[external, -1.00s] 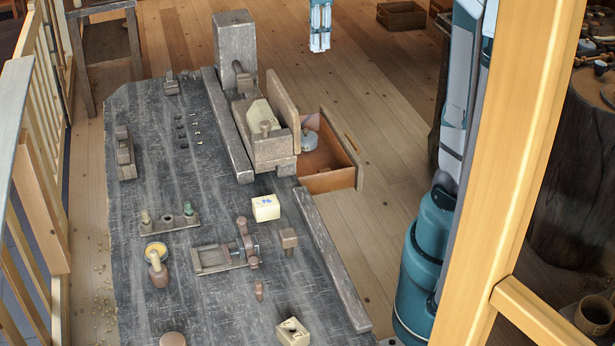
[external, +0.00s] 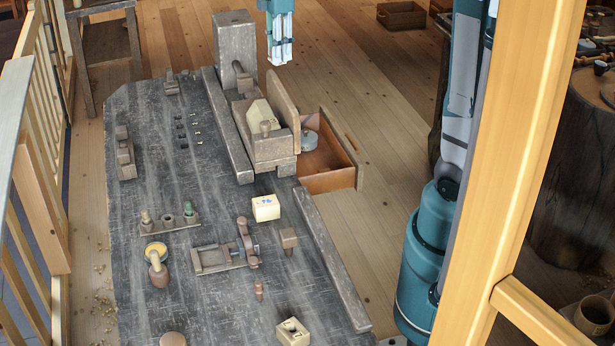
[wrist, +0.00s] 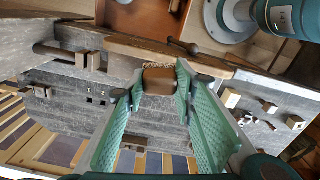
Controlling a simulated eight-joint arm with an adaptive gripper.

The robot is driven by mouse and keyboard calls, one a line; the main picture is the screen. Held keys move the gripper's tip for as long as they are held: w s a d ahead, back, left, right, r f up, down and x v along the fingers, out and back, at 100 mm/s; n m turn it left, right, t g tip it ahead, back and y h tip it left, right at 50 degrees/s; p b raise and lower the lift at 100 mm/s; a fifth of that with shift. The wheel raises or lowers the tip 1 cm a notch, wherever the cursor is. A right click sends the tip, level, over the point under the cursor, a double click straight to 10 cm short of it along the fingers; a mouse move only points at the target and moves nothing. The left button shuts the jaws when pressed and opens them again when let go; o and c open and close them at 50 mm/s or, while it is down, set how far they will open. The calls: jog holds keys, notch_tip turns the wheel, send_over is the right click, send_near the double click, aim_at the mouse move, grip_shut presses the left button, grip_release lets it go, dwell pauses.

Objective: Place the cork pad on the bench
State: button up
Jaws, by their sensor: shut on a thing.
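My gripper (external: 279,54) is in the air at the top of the external view, just right of the tall grey wooden post. In the wrist view my gripper (wrist: 159,82) is shut on a small brown block-like piece with a speckled tan edge, which looks like the cork pad (wrist: 159,84). The pad cannot be made out in the external view. The bench (external: 225,295) is a long dark grey worn top, below and to the left of my gripper. The bench also shows in the wrist view (wrist: 65,115), beyond the fingers.
An open drawer (external: 348,150) juts from the bench's right side with a grey round thing inside. A wooden vise-like block (external: 270,150) stands near it. Pale blocks (external: 266,208), a peg rack (external: 170,222) and small turned pieces occupy the front. Bare bench lies between them.

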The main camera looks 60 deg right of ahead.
jog(key=s+a+n+p, duration=0.2)
jog(key=a+n+p, duration=0.15)
jog(key=a, duration=1.55)
jog(key=s+a+n+p, duration=0.25)
jog(key=a+p, duration=0.25)
jog(key=a, duration=1.4)
notch_tip(320, 180, down, 18)
jog(key=shift+w, duration=0.35)
jog(key=shift+d, duration=0.1)
jog(key=shift+f, duration=2.9)
jog(key=shift+f+b, duration=0.45)
jog(key=shift+f, duration=1.6)
jog(key=shift+f, duration=0.25)
